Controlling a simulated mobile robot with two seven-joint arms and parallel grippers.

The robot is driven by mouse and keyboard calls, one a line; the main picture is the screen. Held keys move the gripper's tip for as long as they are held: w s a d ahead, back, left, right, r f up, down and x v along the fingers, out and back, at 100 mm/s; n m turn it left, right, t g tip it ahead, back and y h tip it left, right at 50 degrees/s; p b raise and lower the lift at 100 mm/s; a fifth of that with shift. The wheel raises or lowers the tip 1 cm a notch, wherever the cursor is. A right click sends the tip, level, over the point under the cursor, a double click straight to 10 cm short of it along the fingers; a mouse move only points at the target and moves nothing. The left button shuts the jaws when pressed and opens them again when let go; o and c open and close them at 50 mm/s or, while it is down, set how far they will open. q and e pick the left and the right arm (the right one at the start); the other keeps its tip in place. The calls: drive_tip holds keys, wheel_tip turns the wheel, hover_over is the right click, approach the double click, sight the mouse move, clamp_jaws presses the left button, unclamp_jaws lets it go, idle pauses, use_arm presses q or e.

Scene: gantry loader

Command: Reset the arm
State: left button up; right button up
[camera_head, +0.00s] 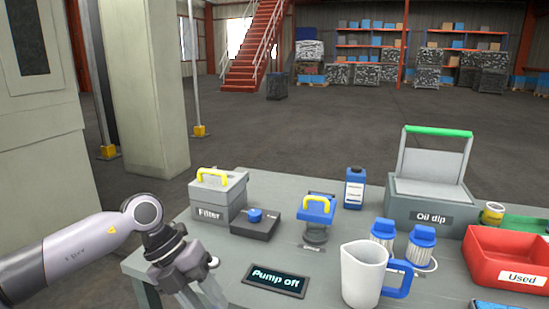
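My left arm comes in from the left, and my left gripper (203,294) hangs in front of the table's left front corner. It points down and its tips run toward the bottom edge, so I cannot tell whether it is open or shut. It appears apart from the objects on the table. My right gripper is not in view.
The grey table (225,268) holds a Filter box (207,203), a black box with a blue knob (255,222), a blue-topped filter unit (316,218), a "Pump off" display (276,281), a white jug (362,275), two blue-capped canisters (420,245), a blue bottle (354,188), an Oil dip bin (430,205) and a red Used tray (508,262). A pillar (145,90) stands behind left.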

use_arm(q)
drive_tip(key=s+d+r+n+t+h, duration=0.1)
drive_tip(key=s+d+r+n+h, duration=0.1)
drive_tip(key=s+d+h, duration=0.35)
drive_tip(key=s+d+r+n+h, duration=0.1)
drive_tip(key=s+d+n+h, duration=0.1)
drive_tip(key=d+h, duration=0.6)
drive_tip(key=w+a+f+n+t+y, duration=0.1)
drive_tip(key=a+f+n+t+y, duration=0.35)
drive_tip(key=n+t, duration=0.55)
drive_tip(key=w+a+f+n+t+y, duration=0.2)
drive_tip(key=a+f+n+t+y, duration=0.35)
drive_tip(key=n, duration=0.75)
drive_tip(key=s+a+f+n+g+y, duration=0.25)
drive_tip(key=s+a+f+n, duration=0.2)
drive_tip(key=s+f, duration=0.3)
drive_tip(key=s+a+f+n+g+y, duration=0.2)
drive_tip(key=s+a+f+n+y, duration=0.15)
drive_tip(key=s+a+f, duration=0.35)
wheel_tip(320, 180, up, 14)
drive_tip(key=m+y+p, duration=0.1)
drive_tip(key=p, duration=1.6)
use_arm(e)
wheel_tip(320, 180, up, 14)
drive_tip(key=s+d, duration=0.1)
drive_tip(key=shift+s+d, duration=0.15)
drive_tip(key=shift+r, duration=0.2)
